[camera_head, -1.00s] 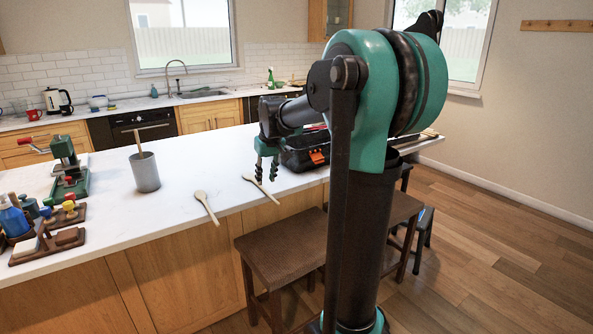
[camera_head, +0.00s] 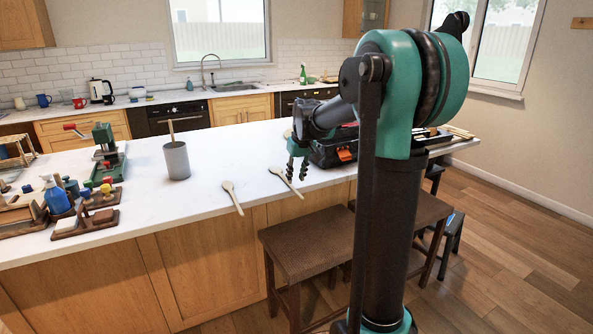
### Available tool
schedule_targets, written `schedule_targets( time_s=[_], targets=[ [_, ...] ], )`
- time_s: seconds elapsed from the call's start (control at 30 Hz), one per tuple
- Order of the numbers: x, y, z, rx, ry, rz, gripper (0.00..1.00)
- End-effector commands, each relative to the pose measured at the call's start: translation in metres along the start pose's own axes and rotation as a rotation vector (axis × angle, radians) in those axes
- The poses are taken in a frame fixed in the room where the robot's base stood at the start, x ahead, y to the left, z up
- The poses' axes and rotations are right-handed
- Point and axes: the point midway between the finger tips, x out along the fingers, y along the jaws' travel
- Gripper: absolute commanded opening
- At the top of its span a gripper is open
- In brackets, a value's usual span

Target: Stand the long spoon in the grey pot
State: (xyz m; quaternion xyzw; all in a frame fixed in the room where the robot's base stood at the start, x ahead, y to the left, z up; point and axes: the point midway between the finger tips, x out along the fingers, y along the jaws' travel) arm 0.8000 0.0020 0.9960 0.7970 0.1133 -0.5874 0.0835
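The grey pot (camera_head: 177,161) stands upright on the white counter, with a wooden handle (camera_head: 171,130) sticking up out of it. Two pale wooden spoons lie on the counter to its right. The nearer-left spoon (camera_head: 233,198) has its handle pointing to the front edge. The right spoon (camera_head: 284,179) lies slantwise and looks a little longer. My gripper (camera_head: 297,178) points down at the right spoon's handle with its dark fingers apart and nothing visible between them. I cannot tell whether the fingertips touch the spoon or counter.
A black toolbox (camera_head: 333,150) stands right behind my gripper. A green press (camera_head: 105,158) and wooden racks with bottles (camera_head: 62,198) fill the counter's left end. Brown stools (camera_head: 305,242) stand along the front. The counter between pot and spoons is clear.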

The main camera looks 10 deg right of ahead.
Motion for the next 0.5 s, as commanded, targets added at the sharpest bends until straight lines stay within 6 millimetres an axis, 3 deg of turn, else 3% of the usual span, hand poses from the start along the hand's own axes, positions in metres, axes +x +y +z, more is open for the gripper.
schedule_targets(
  time_s=[0.5],
  targets=[
    [0.036,0.000,0.011,0.000,0.000,0.000,0.29]
  ],
)
